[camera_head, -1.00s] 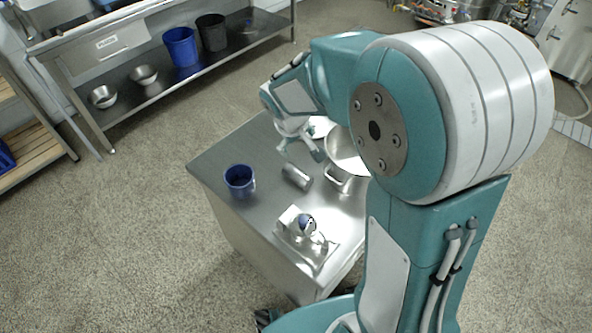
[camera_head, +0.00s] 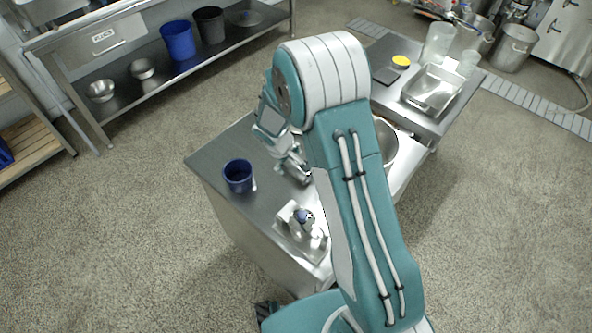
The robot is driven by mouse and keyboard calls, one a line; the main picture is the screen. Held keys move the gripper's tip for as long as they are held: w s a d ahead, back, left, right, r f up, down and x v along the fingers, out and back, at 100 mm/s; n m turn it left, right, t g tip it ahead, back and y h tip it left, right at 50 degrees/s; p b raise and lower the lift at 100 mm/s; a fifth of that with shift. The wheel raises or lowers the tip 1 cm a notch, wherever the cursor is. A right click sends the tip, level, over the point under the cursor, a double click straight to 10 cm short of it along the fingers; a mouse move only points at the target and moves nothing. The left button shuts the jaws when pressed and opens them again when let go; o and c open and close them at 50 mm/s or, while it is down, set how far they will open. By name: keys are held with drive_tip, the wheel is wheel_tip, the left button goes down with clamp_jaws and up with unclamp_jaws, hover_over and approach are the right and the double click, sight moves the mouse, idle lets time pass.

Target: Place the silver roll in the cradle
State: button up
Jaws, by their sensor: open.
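The silver roll (camera_head: 304,178) lies on the steel table (camera_head: 218,160), mostly hidden by my gripper and arm. My gripper (camera_head: 297,170) is open and reaches down at the roll. I cannot tell whether its fingers touch the roll or are around it. The cradle seems to be the pale metal fixture (camera_head: 318,250) near the table's front corner, below the roll in the picture. A rounded silver piece with a blue face (camera_head: 304,217) sits on the fixture. My arm covers the fixture's right side.
A blue cup (camera_head: 238,176) stands left of my gripper. A steel pot (camera_head: 386,142) is partly hidden behind my arm. A second table (camera_head: 432,125) at the back right holds a steel tray (camera_head: 433,91) and containers.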

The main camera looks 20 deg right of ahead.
sight(292, 166)
drive_tip(key=x, duration=0.5)
drive_tip(key=shift+s, duration=0.15)
drive_tip(key=c, duration=1.2)
drive_tip(key=shift+r, duration=0.1)
drive_tip(key=shift+c, duration=0.2)
